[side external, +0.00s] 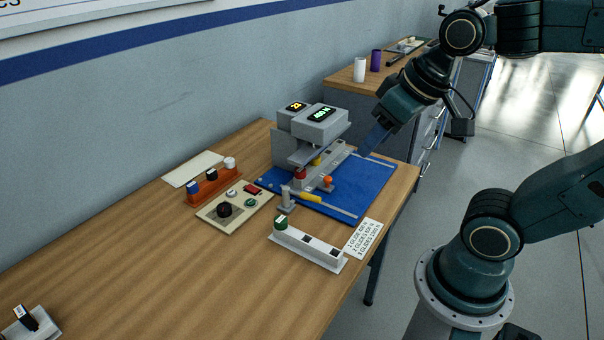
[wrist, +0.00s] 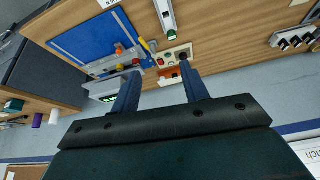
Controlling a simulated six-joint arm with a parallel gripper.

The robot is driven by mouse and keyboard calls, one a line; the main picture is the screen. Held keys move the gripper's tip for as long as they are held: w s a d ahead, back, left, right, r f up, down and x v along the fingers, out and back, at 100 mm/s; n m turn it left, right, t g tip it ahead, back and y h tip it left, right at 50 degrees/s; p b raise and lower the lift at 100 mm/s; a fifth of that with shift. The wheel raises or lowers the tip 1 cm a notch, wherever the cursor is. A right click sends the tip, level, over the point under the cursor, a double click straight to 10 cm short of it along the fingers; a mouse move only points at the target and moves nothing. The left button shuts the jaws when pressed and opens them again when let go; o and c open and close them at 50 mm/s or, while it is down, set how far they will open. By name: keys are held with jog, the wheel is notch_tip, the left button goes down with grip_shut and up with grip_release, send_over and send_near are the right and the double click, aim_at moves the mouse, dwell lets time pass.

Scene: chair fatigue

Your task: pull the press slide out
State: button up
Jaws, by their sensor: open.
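The press (side external: 320,124) is a grey machine with lit displays, standing on a blue base plate (side external: 345,203). A long grey bar (side external: 334,158), which looks like the slide, runs under its head; I cannot tell for certain. An orange knob (side external: 327,180) and a red knob (side external: 300,172) stand near its front end. A yellow handle (side external: 310,197) lies in front. In the wrist view the orange knob (wrist: 119,47) and yellow handle (wrist: 145,44) show beyond the fingers.
A control panel (side external: 246,205) with knobs and an orange rack (side external: 214,188) stand left of the press. A white holder (side external: 312,251) with a green-topped piece and a printed card (side external: 363,238) lie in front. A side bench with white and purple cylinders (side external: 360,69) stands behind. The table's front left is mostly clear.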

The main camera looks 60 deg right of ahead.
jog(key=w+d+f+m+g+h, duration=0.1)
jog(key=w+d+f+m, duration=0.35)
jog(key=w+d, duration=0.4)
jog(key=m+g+h, duration=0.1)
jog(key=m+h, duration=0.1)
jog(key=m, duration=0.1)
send_over(329, 178)
jog(key=s+a, duration=0.4)
notch_tip(329, 178, down, 10)
jog(key=shift+a, duration=0.15)
jog(key=shift+x, duration=6.8)
jog(key=shift+a+f, duration=0.1)
jog(key=shift+s, duration=0.15)
grip_shut()
